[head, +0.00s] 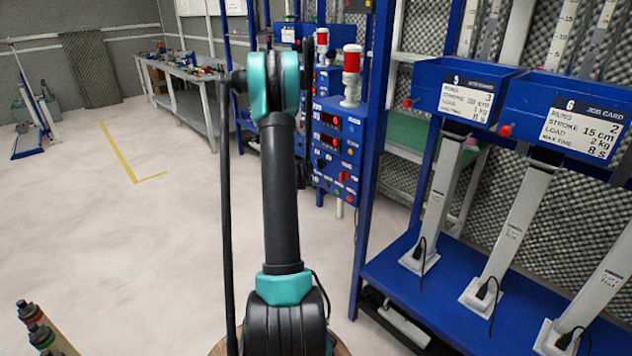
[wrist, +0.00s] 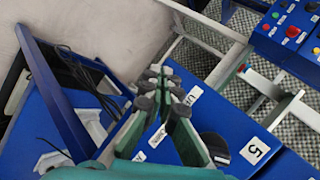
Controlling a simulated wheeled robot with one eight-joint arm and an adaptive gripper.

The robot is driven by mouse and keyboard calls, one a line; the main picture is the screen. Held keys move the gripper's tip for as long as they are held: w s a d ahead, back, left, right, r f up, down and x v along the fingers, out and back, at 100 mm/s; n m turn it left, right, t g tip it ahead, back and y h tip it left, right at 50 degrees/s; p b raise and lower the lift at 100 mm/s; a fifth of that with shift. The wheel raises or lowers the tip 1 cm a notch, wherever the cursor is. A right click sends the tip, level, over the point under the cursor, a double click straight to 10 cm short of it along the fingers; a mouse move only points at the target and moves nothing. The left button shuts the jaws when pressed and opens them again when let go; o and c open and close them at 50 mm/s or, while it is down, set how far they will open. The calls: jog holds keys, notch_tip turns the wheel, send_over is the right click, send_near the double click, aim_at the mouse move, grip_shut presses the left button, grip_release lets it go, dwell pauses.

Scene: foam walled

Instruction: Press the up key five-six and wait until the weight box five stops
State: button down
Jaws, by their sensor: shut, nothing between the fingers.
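In the wrist view my gripper (wrist: 168,95) is shut and empty, its dark fingertips close together over a blue panel with a label reading 5 (wrist: 255,151). A white label (wrist: 193,95) that seems to begin with U shows beside the fingers, and a black knob (wrist: 215,146) sits near the 5. The fingers hide part of the panel, so I cannot tell whether they touch a key. In the head view my arm hides the gripper. The blue control panel (head: 336,150) stands behind it. A blue box (head: 465,90) with a hard-to-read card number hangs beside box 6 (head: 570,115).
Blue rack posts (head: 372,150) stand right of my arm, above a blue base shelf (head: 410,270) with upright actuators and cables. Red-topped lamps (head: 351,75) stand on the panels. A workbench (head: 190,95) is at the back. The floor at left is mostly clear.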

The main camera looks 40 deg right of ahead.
jog(key=shift+d, duration=0.2)
jog(key=shift+d, duration=0.25)
